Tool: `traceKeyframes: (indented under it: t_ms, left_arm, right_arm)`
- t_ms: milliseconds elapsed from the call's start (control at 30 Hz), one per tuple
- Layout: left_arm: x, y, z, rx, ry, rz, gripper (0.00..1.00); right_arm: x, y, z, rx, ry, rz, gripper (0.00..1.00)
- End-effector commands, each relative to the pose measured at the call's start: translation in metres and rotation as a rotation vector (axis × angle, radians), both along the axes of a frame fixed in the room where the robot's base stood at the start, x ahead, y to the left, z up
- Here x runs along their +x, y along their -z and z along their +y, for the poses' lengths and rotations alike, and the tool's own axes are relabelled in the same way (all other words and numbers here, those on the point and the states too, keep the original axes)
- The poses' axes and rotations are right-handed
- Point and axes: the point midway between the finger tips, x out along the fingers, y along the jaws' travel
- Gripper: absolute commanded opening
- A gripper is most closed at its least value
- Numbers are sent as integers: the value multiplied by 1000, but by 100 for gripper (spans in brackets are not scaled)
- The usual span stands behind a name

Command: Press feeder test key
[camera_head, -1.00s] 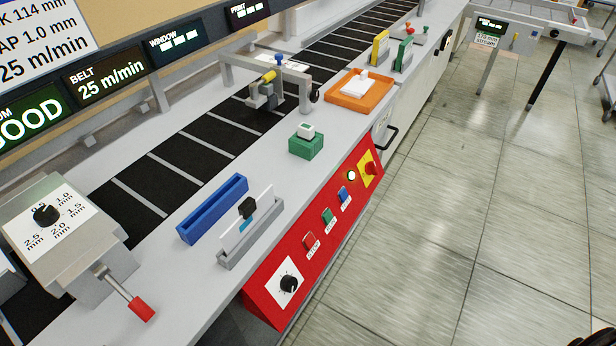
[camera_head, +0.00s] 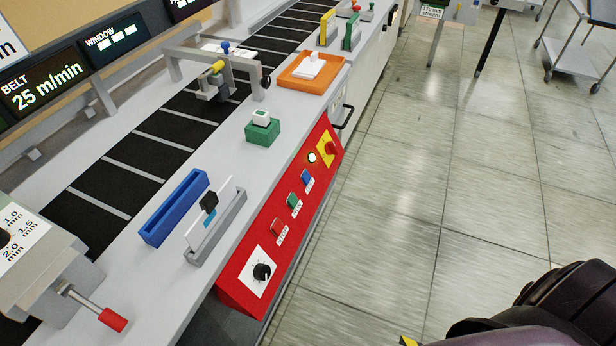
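A red control panel (camera_head: 243,278) on the machine's front carries a red key (camera_head: 277,228), a green key (camera_head: 293,201) and a blue key (camera_head: 307,177). Their small labels are too small to read, so I cannot tell which is the feeder test key. A black knob (camera_head: 262,271) on a white plate sits at the panel's near end. A dark part of my arm shows at the lower right; neither gripper's fingers are in view.
A red-tipped lever (camera_head: 112,319) juts out at lower left. The tiled floor is open.

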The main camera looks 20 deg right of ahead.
Motion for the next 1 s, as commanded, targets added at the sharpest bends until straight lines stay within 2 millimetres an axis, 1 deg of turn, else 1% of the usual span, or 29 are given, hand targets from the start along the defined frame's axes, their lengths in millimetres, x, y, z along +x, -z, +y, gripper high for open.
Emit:
traceKeyframes:
  t_ms: [33,267,1000]
  left_arm:
    - [0,0,0,0,0,0,36]
    - [0,0,0,0,0,-1,36]
    - [1,0,0,0,0,-1,36]
  right_arm:
    - [0,0,0,0,0,0,30]
    - [0,0,0,0,0,1,0]
    - [-1,0,-2,-2,-1,2,0]
